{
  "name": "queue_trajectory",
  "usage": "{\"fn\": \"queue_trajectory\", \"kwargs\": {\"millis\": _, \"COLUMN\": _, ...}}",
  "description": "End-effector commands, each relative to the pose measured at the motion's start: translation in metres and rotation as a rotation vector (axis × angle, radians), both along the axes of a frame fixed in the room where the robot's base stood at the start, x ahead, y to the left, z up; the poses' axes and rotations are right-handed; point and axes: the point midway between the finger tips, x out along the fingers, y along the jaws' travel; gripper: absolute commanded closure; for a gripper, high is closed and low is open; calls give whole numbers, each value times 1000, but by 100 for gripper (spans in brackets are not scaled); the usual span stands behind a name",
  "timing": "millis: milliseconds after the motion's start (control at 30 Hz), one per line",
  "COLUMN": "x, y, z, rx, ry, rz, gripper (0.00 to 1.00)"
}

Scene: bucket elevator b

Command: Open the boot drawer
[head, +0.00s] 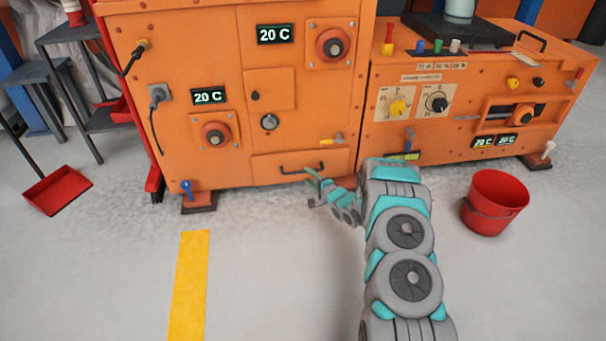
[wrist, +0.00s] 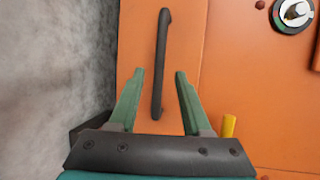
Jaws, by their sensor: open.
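The boot drawer (head: 275,170) is the low orange panel at the bottom of the tall orange cabinet, and it looks shut. Its dark bar handle (head: 302,169) runs across the drawer front. In the wrist view the handle (wrist: 161,65) stands upright in the picture, with its near end between the fingertips. My gripper (head: 313,188) is at the drawer's lower right, close to the handle. In the wrist view my gripper (wrist: 158,75) is open, with one green finger on each side of the handle. I see a gap on both sides.
A yellow-handled lever (head: 331,141) sits above the drawer; a yellow piece (wrist: 228,126) shows beside the right finger. A red bucket (head: 494,203) stands on the floor at right. A red tray (head: 58,190) lies at left.

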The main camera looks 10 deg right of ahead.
Motion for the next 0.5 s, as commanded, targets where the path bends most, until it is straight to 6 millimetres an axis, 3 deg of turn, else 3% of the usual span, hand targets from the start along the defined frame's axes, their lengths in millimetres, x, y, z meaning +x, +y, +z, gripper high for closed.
{"fn": "queue_trajectory", "kwargs": {"millis": 200, "x": 27, "y": 12, "z": -8, "rx": -1, "ry": 1, "rz": 2, "gripper": 52}}
{"fn": "queue_trajectory", "kwargs": {"millis": 500, "x": 46, "y": 20, "z": -9, "rx": 0, "ry": -1, "rz": 1, "gripper": 52}}
